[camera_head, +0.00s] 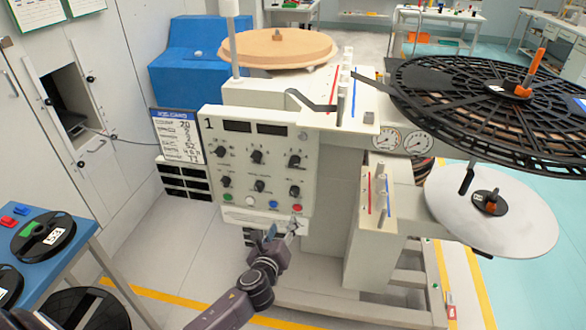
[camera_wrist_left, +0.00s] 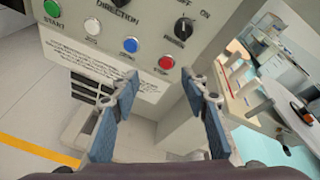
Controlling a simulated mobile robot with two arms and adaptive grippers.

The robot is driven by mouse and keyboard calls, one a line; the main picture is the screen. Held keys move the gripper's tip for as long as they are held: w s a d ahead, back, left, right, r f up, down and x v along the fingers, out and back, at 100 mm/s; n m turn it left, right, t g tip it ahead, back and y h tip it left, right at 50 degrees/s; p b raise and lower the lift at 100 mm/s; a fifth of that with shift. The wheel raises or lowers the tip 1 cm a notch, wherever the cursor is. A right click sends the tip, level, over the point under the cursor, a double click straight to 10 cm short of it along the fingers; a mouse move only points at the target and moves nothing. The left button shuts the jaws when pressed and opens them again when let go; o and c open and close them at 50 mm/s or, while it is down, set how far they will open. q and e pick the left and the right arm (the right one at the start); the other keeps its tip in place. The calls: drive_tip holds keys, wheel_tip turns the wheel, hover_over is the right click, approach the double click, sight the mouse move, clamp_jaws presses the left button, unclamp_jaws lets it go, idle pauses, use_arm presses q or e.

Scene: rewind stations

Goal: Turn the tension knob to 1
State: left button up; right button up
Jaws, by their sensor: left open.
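The control panel (camera_head: 245,176) of station 1 carries two rows of black knobs. Upper-row knobs are at the left (camera_head: 220,151), middle (camera_head: 257,157) and right (camera_head: 294,161); their labels are too small to read, so I cannot tell which is the tension knob. In the left wrist view, a direction knob (camera_wrist_left: 92,26) and an on/off knob (camera_wrist_left: 183,29) show at the top edge. My left gripper (camera_head: 291,228) is just below the panel's lower right corner. In the left wrist view its blue-padded fingers (camera_wrist_left: 161,100) are spread, with nothing between them. My right gripper is not in view.
A row of buttons, including a green (camera_head: 228,197) and a red one (camera_head: 297,207), lies between the gripper and the knobs. A blue table (camera_head: 40,245) stands at lower left.

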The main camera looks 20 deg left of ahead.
sight(294, 165)
use_arm(q)
wheel_tip(294, 165, up, 15)
drive_tip(key=w+m+t+y, duration=0.1)
drive_tip(key=w+m+t, duration=0.2)
drive_tip(key=m, duration=0.2)
drive_tip(key=shift+d+x, duration=0.15)
drive_tip(key=shift+x, duration=1.7)
drive_tip(key=shift+d+x, duration=0.1)
drive_tip(key=shift+x, duration=1.75)
drive_tip(key=shift+r, duration=0.2)
drive_tip(key=shift+c, duration=0.6)
drive_tip(key=c, duration=1)
